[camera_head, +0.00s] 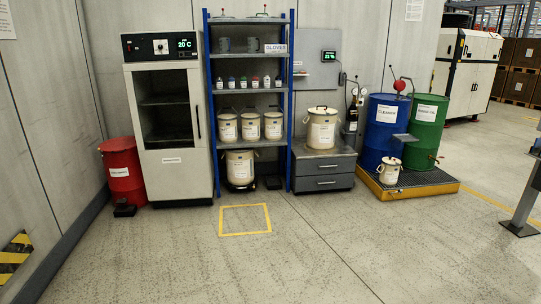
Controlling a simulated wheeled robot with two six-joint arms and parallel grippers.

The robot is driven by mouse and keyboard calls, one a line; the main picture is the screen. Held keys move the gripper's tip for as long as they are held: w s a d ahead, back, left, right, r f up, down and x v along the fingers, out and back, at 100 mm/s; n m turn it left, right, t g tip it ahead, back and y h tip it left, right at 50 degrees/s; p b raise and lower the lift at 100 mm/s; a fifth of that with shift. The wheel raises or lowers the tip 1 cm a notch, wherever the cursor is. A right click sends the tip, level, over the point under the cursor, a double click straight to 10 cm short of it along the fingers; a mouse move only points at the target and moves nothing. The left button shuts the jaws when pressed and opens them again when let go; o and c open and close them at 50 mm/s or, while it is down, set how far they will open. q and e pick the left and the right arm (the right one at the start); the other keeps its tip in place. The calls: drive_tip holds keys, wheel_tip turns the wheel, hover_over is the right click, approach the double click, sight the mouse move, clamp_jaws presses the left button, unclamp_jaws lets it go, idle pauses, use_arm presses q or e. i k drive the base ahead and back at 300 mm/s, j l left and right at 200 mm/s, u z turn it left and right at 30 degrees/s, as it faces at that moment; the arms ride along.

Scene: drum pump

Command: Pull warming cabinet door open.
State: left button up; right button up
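The warming cabinet (172,180) stands against the back wall at the left, a tall pale cabinet with a dark display reading 20 °C on top. Its door (163,108) appears shut, with a dark window showing shelves inside. A dark vertical handle (198,122) is on the door's right side. Neither of my grippers is in view, and the cabinet is some way off across the floor.
A red bin (123,172) stands left of the cabinet, with a small black item at its foot. A blue shelf rack (289,100) stands close on the right. Blue (384,125) and green drums stand farther right. The floor in front is clear, with a yellow square (245,234) marked on it.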

sight(181, 174)
drive_tip(key=i+u, duration=0.3)
drive_tip(key=i, duration=2.6)
drive_tip(key=i+l+u, duration=0.1)
drive_tip(key=i, duration=1.1)
